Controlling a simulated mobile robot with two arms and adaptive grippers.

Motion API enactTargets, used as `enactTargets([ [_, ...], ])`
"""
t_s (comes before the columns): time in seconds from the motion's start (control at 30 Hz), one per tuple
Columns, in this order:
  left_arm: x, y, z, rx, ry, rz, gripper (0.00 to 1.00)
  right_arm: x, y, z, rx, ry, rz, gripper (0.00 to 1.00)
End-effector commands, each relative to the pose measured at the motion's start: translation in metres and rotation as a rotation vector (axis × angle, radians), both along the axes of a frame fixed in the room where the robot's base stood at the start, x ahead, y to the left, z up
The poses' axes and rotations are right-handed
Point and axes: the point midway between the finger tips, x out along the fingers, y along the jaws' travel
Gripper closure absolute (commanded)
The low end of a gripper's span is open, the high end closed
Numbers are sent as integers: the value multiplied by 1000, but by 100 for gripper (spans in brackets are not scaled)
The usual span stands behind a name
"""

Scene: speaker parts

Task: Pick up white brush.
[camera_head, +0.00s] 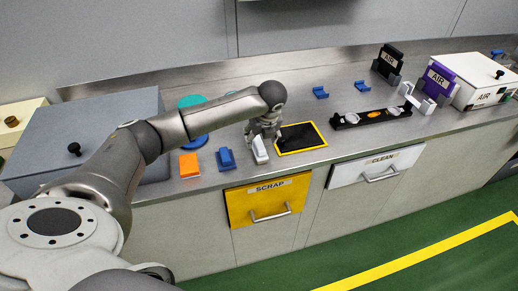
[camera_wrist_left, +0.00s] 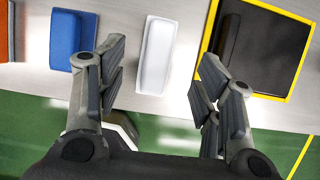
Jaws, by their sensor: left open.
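The white brush (camera_head: 260,155) appears as a white, elongated piece on the steel counter, just left of the black mat with a yellow border (camera_head: 301,138). In the left wrist view the white piece (camera_wrist_left: 156,52) has a long raised rounded body; no bristles show. My left gripper (camera_head: 263,137) is over it, partly covering it in the head view. In the left wrist view the left gripper (camera_wrist_left: 161,70) is open, with its fingers apart on either side of the white piece. I see no grip on it; the exact height gap cannot be told. My right gripper is not in view.
A blue piece (camera_head: 226,160) and an orange piece (camera_head: 189,165) lie left of the white brush. A dark piece (camera_wrist_left: 230,39) lies on the mat's left side. The counter's front edge is close, above the yellow SCRAP drawer (camera_head: 268,203). A large grey box stands left.

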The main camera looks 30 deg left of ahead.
Motion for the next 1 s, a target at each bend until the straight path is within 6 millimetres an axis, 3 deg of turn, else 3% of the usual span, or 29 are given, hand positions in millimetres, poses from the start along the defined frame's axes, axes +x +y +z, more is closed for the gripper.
enactTargets([
  [0.4, 8, 14, -47, 1, -1, 0, 39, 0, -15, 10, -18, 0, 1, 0],
  [0.67, 9, 15, -50, 1, -2, 0, 39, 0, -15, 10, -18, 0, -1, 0],
  [1.0, 9, 15, -50, 1, -2, 1, 80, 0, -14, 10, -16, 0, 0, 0],
])
